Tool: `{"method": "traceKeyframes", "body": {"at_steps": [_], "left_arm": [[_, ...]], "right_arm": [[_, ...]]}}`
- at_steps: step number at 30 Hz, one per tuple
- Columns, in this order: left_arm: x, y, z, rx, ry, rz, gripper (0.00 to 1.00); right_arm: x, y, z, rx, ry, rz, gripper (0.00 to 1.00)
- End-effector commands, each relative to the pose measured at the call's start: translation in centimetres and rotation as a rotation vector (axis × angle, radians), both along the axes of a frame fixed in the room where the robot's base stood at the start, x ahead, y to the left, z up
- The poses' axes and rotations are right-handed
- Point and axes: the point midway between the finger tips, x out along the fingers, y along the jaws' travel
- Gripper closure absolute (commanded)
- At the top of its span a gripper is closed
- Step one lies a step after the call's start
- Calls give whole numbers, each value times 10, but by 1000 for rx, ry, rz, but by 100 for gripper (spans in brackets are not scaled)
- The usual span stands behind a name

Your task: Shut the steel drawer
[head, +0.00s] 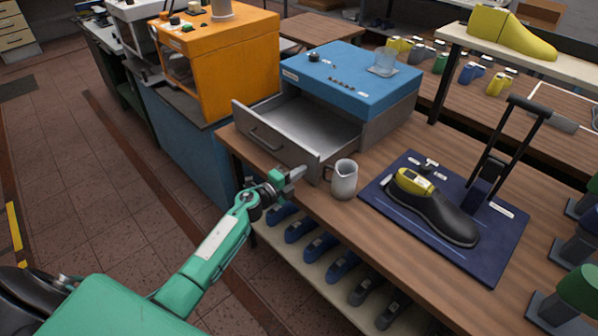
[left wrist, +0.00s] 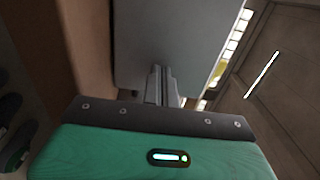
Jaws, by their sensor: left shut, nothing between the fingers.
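The steel drawer (head: 318,127) stands pulled out, empty, from a grey cabinet with a blue top (head: 345,78). Its front has a dark bar handle (head: 265,139). My left gripper (head: 299,172) is shut and empty, just in front of the right part of the drawer front. In the left wrist view the shut fingers (left wrist: 161,85) point at a flat grey panel (left wrist: 180,35), which looks like the drawer front. I cannot tell whether they touch it. My right gripper is out of view.
A grey mug (head: 344,180) stands on the wooden bench close to the drawer's right corner. A blue mat (head: 400,225) with a black shoe (head: 440,217) lies further right. An orange machine (head: 235,55) stands left of the cabinet. Shoe lasts (head: 320,246) fill the shelf below.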

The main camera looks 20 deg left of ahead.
Motion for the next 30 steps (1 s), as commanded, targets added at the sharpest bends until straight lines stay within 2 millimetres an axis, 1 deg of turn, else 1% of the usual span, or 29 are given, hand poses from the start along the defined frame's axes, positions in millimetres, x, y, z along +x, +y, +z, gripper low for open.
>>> {"method": "traceKeyframes", "body": {"at_steps": [9,12,14,21,24,27,30], "left_arm": [[1,0,0,0,0,0,100],[5,-2,-1,-1,0,0,100],[11,-5,-2,-2,1,0,100],[53,-22,-3,0,-1,0,100],[68,-28,-3,-1,-1,0,100],[79,-32,-2,-1,-1,0,100],[84,-35,-2,-1,1,0,100]], "right_arm": [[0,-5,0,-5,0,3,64],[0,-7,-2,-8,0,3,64],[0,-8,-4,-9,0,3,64],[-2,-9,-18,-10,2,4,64],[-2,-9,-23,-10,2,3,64],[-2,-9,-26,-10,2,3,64],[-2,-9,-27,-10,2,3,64]]}}
